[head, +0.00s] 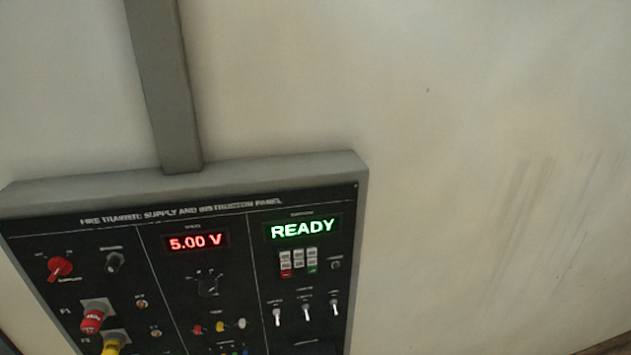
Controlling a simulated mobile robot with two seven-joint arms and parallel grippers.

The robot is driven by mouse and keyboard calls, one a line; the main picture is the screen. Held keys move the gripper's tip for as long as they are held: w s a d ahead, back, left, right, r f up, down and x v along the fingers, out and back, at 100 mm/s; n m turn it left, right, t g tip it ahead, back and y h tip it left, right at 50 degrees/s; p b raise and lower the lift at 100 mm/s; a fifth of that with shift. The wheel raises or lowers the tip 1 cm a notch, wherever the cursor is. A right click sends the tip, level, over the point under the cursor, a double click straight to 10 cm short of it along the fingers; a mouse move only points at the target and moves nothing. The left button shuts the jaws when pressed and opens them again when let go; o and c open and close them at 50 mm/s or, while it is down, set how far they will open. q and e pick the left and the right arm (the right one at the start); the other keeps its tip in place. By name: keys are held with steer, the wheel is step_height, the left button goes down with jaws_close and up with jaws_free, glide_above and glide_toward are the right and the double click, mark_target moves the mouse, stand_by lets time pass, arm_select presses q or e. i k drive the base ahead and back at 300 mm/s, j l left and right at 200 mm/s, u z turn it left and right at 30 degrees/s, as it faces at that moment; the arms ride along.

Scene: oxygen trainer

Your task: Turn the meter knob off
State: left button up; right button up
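The meter knob (208,287) is a dark rotary knob in the middle section of the black trainer panel (240,212). Small markings surround it, too small to read. The red meter display (196,242) above it is lit and reads 5.00 V. Neither of my grippers is in the head view, and nothing covers the knob.
A green READY display (303,229), small keypad (298,261) and white toggle switches (306,311) are at right. The wall beyond is bare.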

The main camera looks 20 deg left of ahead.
mark_target(207, 285)
steer(key=u, duration=1.15)
